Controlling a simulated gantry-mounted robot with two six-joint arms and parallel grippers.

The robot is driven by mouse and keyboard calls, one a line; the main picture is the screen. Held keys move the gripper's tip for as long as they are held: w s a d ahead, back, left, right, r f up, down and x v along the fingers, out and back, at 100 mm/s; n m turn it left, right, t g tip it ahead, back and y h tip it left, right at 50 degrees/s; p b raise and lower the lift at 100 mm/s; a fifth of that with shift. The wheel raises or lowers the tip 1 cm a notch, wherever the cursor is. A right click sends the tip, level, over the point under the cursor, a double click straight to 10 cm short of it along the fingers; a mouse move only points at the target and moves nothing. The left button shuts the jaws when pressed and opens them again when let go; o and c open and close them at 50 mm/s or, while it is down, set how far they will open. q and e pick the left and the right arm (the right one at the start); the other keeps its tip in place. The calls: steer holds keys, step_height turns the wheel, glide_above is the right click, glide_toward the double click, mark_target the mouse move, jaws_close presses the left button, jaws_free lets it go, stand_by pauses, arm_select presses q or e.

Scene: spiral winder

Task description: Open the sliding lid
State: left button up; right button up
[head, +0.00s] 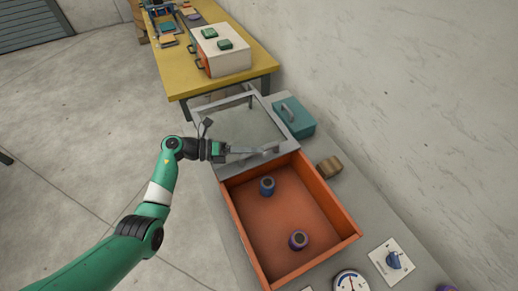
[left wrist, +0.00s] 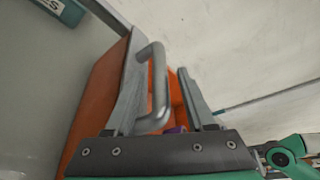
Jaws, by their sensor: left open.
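The sliding lid (head: 238,122) is a grey frame around a clear pane. It lies over the far end of the orange box (head: 270,268), whose near part is uncovered. A blue cylinder (head: 266,186) and a purple cylinder (head: 298,240) stand inside the box. My left gripper (head: 268,151) is open at the lid's near edge. In the left wrist view, the lid's grey bar handle (left wrist: 160,85) shows between the fingers of the left gripper (left wrist: 162,55), nearer the left finger. Whether a finger touches the handle cannot be told. My right gripper is not in view.
A teal case (head: 294,118) and a brown block (head: 329,167) stand right of the box on the grey table. A gauge (head: 349,283) and a blue switch (head: 393,260) are at the near right. A yellow table (head: 256,57) stands behind.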

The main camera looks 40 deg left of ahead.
arm_select(q)
steer(key=p+v, duration=0.1)
steer(key=v, duration=0.8)
steer(key=shift+a, duration=0.15)
steer(key=shift+r, duration=0.15)
